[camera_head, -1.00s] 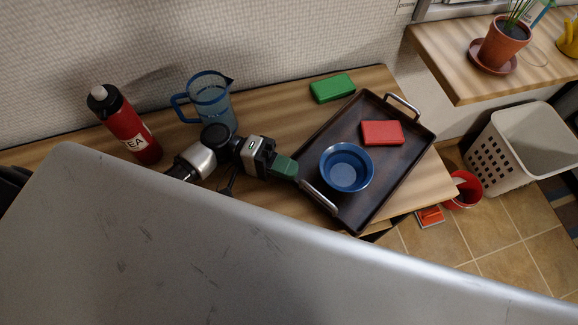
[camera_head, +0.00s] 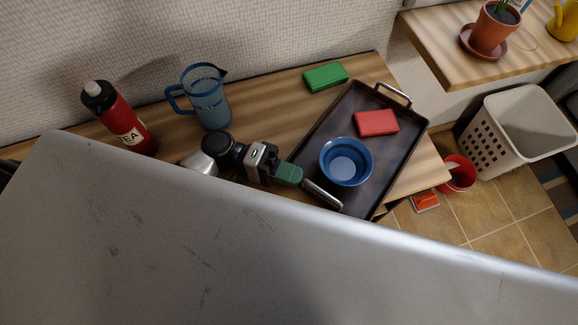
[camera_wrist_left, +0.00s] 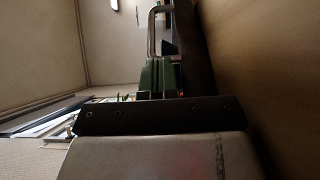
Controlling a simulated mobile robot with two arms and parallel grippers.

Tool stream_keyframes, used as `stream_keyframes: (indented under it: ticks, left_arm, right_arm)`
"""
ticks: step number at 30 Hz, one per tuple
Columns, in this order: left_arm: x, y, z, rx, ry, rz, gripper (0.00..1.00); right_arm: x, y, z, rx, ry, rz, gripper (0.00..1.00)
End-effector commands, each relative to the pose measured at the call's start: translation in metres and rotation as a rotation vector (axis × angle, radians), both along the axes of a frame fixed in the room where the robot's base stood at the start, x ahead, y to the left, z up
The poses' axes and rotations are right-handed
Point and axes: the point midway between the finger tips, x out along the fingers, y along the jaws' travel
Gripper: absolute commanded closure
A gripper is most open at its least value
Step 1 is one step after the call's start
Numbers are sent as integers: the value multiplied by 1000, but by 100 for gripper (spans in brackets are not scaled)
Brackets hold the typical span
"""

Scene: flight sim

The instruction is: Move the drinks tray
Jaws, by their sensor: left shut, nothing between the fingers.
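The drinks tray (camera_head: 392,160) is dark brown with a metal handle at each end and lies on the wooden counter. A blue bowl (camera_head: 346,162) and a red box (camera_head: 376,122) stand on it. My left gripper (camera_head: 297,176), with green fingers, is shut and empty, just left of the tray's near handle (camera_head: 322,194). Whether it touches the handle is not clear. In the left wrist view the green fingers (camera_wrist_left: 160,75) are together, with a metal handle (camera_wrist_left: 153,32) just beyond them. My right gripper is not in view.
A green box (camera_head: 325,76), a blue jug (camera_head: 207,98) and a red bottle (camera_head: 118,118) stand on the counter. A higher shelf with a potted plant (camera_head: 492,30) is at the right. A white basket (camera_head: 515,130) and a red bucket (camera_head: 460,174) stand on the floor.

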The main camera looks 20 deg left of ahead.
Motion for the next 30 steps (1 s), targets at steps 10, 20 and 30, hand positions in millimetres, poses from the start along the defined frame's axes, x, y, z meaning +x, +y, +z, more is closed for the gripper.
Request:
stream_keyframes:
  ticks: [10,20,30]
  left_arm:
    - [1,0,4,0,-1,0,100]
    - [-7,-20,53,-4,-3,-3,100]
    - [-27,-85,94,-3,-4,-2,100]
  right_arm:
    - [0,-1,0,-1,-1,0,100]
    - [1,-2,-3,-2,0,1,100]
    - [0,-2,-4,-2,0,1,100]
